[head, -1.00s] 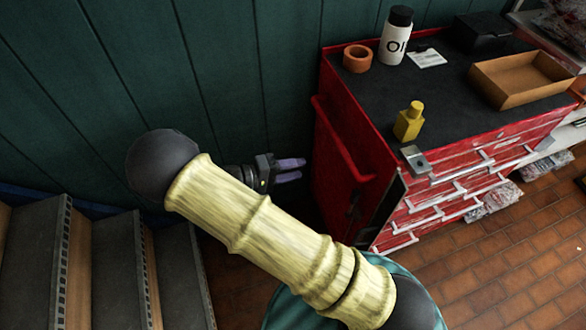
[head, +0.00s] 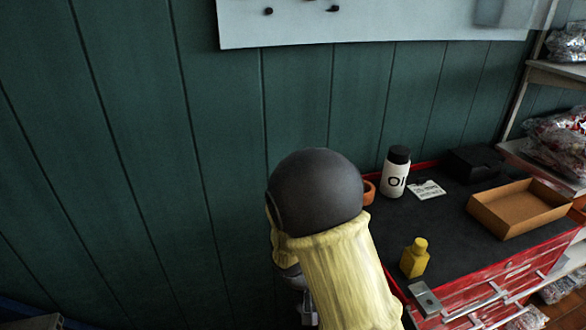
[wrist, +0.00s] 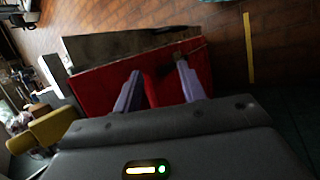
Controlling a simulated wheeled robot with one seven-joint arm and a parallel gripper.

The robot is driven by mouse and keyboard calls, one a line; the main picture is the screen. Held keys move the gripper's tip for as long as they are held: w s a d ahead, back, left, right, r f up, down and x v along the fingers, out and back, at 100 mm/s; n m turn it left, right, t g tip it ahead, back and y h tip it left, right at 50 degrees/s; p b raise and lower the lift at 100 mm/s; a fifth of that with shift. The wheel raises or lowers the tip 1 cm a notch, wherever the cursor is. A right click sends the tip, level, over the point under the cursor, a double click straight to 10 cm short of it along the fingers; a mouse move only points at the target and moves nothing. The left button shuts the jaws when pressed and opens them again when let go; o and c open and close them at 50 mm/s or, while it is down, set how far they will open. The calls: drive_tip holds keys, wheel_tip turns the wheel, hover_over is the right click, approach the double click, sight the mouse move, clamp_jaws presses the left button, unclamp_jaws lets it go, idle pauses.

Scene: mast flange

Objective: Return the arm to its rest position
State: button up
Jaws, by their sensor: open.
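My arm (head: 335,270), with its yellow ribbed sleeve and dark round joint, stands in the lower middle of the head view, in front of the green wall and at the left end of the red tool cabinet (head: 470,310). It hides most of my gripper there. In the wrist view my gripper (wrist: 157,84) shows two pale purple fingers, spread apart with nothing between them. The red cabinet (wrist: 90,86) is behind the fingers in that view. I cannot tell how far the fingertips are from it.
On the cabinet top are an orange ring (head: 368,192), partly hidden by my arm, a white bottle (head: 394,177), a yellow bottle (head: 414,260), a tan tray (head: 520,228) and a black box (head: 474,163). A white board (head: 370,22) is on the wall (head: 130,150).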

drive_tip(key=s+d+r+t+y+p, duration=0.1)
drive_tip(key=d+r+t+y, duration=0.1)
drive_tip(key=r, duration=0.4)
drive_tip(key=s+d+r+m+t+y+p, duration=0.1)
drive_tip(key=s+d+r+t+y, duration=0.1)
drive_tip(key=d+r+y, duration=0.1)
drive_tip(key=shift+s+r+m+t+y, duration=0.15)
drive_tip(key=shift+r+m+t+y, duration=0.2)
drive_tip(key=shift+r+y, duration=0.7)
drive_tip(key=shift+r+h, duration=0.3)
drive_tip(key=shift+h, duration=0.05)
idle(0.4)
